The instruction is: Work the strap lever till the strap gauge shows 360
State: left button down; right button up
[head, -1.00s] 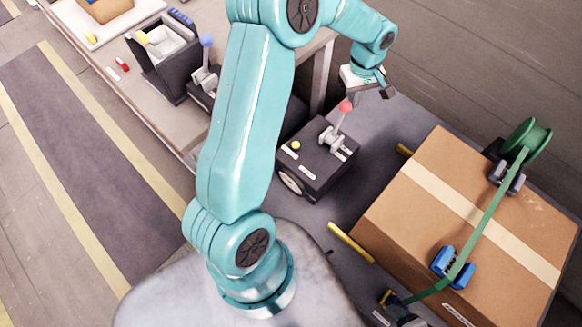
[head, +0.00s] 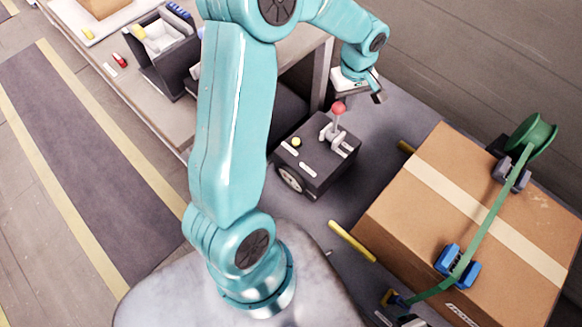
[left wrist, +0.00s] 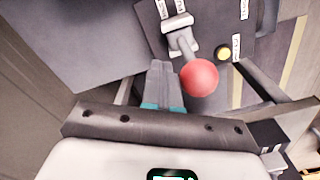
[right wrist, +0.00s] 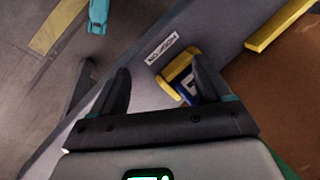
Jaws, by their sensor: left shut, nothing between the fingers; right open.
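The strap lever has a red ball knob (head: 338,108) and stands on a dark control box (head: 318,165). The knob also shows large in the left wrist view (left wrist: 199,77). The strap gauge (head: 291,179) is a pale round dial on the box's front face, too small to read. My left gripper (head: 377,97) is shut and empty, to the right of the knob. In the left wrist view its closed fingers (left wrist: 163,68) are right beside the knob; I cannot tell whether they touch. My right gripper (right wrist: 161,72) is open, with a blue and yellow hook (right wrist: 178,75) near its right finger.
A cardboard box (head: 400,215) stands at the right with a green strap (head: 490,215) across it, running from a green reel (head: 533,136). A yellow bar (head: 351,241) lies before it. A workbench (head: 150,110) with small items is at the upper left.

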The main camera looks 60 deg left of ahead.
pick_arm(q)
jog(key=shift+s+d+f+b, duration=0.1)
jog(key=shift+s+d+b, duration=0.05)
jog(key=shift+s, duration=0.3)
jog(key=shift+s+d+f+b, duration=0.1)
jog(key=shift+s+b, duration=0.05)
jog(key=shift+s, duration=0.25)
pick_arm(e)
jog(key=shift+w+f, duration=0.15)
jog(key=shift+f, duration=0.35)
pick_arm(q)
jog(key=shift+s+d+b, duration=0.6)
jog(key=shift+s+b, duration=0.25)
jog(key=shift+s, duration=1.35)
pick_arm(e)
jog(key=shift+s+f, duration=0.25)
jog(key=shift+f, duration=0.4)
jog(key=shift+w+r+p, duration=0.25)
jog(key=shift+r+p, duration=0.6)
jog(key=shift+p, duration=0.3)
jog(key=shift+r, duration=0.1)
pick_arm(q)
jog(key=w+a, duration=0.3)
jog(key=w, duration=0.7)
jog(key=shift+w+f, duration=0.25)
jog(key=shift+w, duration=0.05)
pick_arm(e)
jog(key=shift+r, duration=0.1)
